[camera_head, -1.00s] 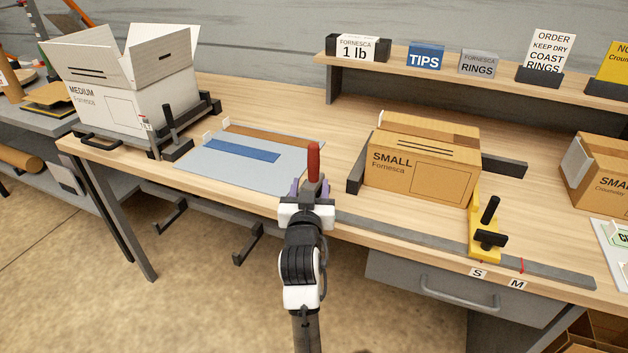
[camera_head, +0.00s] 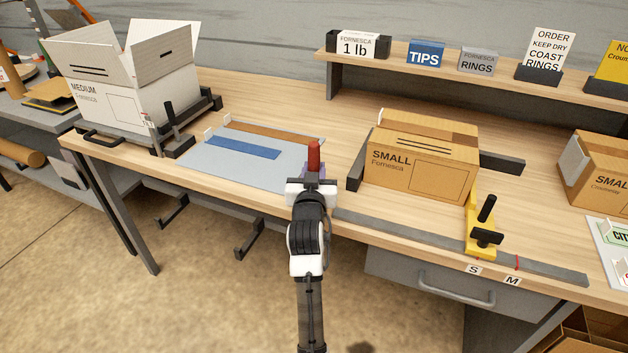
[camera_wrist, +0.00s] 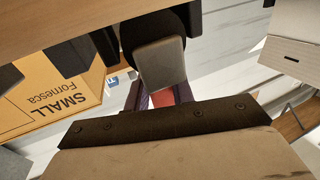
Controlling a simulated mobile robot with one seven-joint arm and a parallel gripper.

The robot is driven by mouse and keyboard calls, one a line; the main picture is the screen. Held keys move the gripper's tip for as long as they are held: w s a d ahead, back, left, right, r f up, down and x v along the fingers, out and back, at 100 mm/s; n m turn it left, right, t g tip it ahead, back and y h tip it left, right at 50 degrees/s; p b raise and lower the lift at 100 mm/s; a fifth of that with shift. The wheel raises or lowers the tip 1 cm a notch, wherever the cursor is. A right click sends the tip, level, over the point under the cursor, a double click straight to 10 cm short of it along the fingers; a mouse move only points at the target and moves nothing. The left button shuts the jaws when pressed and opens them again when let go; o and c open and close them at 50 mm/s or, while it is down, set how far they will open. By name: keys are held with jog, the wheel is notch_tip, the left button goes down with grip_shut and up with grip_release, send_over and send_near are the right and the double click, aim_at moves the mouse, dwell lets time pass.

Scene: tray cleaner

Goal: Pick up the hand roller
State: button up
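The hand roller shows its red handle (camera_head: 314,157) standing up out of my gripper (camera_head: 313,177) in the head view. My gripper is at the front edge of the workbench, and its purple fingers appear closed around the handle. In the wrist view, red (camera_wrist: 162,97) shows between the purple fingers of my gripper (camera_wrist: 163,95). A dark rounded part with a grey face lies just beyond them. Much of the roller is hidden, and I cannot make out its roller end clearly.
A blue-grey mat (camera_head: 200,170) lies behind and left of my gripper. A small carton (camera_head: 440,180) and a yellow stop (camera_head: 476,222) are at right. An open white medium box (camera_head: 120,108) stands at left. A shelf (camera_head: 430,68) runs along the back.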

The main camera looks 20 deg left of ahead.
jog(key=shift+c, duration=1.4)
